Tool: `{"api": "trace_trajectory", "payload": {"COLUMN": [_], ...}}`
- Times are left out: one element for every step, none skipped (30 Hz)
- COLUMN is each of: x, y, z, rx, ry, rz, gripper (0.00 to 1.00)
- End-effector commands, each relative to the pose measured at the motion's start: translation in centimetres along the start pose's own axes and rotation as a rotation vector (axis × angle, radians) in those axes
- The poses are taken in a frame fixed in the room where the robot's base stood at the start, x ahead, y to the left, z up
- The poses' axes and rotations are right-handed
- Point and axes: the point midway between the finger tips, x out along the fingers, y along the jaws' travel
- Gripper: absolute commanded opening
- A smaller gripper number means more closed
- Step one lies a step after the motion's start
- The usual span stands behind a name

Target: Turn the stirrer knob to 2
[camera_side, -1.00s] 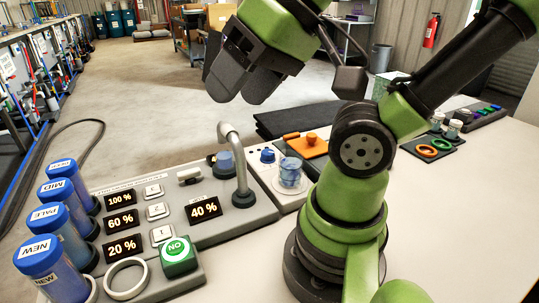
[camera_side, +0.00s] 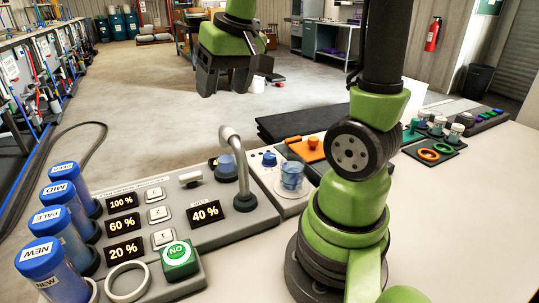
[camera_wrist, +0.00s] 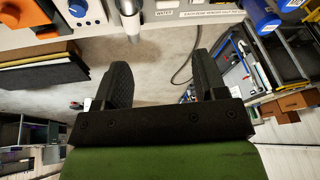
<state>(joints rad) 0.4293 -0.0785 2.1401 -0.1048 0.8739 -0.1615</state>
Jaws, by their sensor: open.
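A small blue knob (camera_side: 269,160), which looks like the stirrer knob, sits on a white panel (camera_side: 292,207) beside a clear beaker of blue liquid (camera_side: 292,175). Its pointer setting is too small to read. My gripper (camera_side: 226,84) is open and empty, high up and well apart from the knob, beyond the panel in the side view. In the wrist view my gripper (camera_wrist: 162,78) shows two spread black fingers with nothing between them. A blue round thing (camera_wrist: 78,8) at the top edge there may be the knob; I cannot tell.
A grey tap (camera_side: 238,160) rises from the grey console (camera_side: 225,222) left of the knob. Blue-capped tubes (camera_side: 43,257) stand at the left. An orange block (camera_side: 306,149) and dark mats (camera_side: 300,125) lie behind. The air around my gripper is clear.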

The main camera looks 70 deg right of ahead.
Motion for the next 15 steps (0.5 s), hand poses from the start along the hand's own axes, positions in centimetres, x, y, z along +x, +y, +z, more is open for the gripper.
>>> {"api": "trace_trajectory", "payload": {"x": [1.7, 2.5, 3.8, 4.7, 5.7, 6.9, 7.8, 8.7, 9.7, 10.4, 11.1, 11.8, 12.3, 12.7, 13.1], "y": [1.8, 3.0, 4.5, 5.7, 7.0, 8.6, 9.8, 11.0, 12.5, 13.4, 14.3, 15.3, 16.0, 16.5, 17.1], "z": [-1.3, -1.9, -2.6, -3.0, -3.4, -3.6, -3.8, -3.8, -3.7, -3.6, -3.5, -3.3, -3.1, -3.0, -2.8], "rx": [0.035, 0.049, 0.069, 0.085, 0.098, 0.118, 0.130, 0.144, 0.158, 0.167, 0.177, 0.187, 0.193, 0.197, 0.203], "ry": [-0.040, -0.060, -0.087, -0.108, -0.129, -0.156, -0.175, -0.194, -0.217, -0.233, -0.246, -0.262, -0.272, -0.281, -0.289], "rz": [0.035, 0.054, 0.076, 0.091, 0.104, 0.120, 0.129, 0.137, 0.147, 0.152, 0.156, 0.160, 0.162, 0.164, 0.166], "gripper": [0.65, 0.65, 0.65, 0.65, 0.65, 0.65, 0.65, 0.65, 0.65, 0.65, 0.65, 0.65, 0.65, 0.65, 0.65]}}
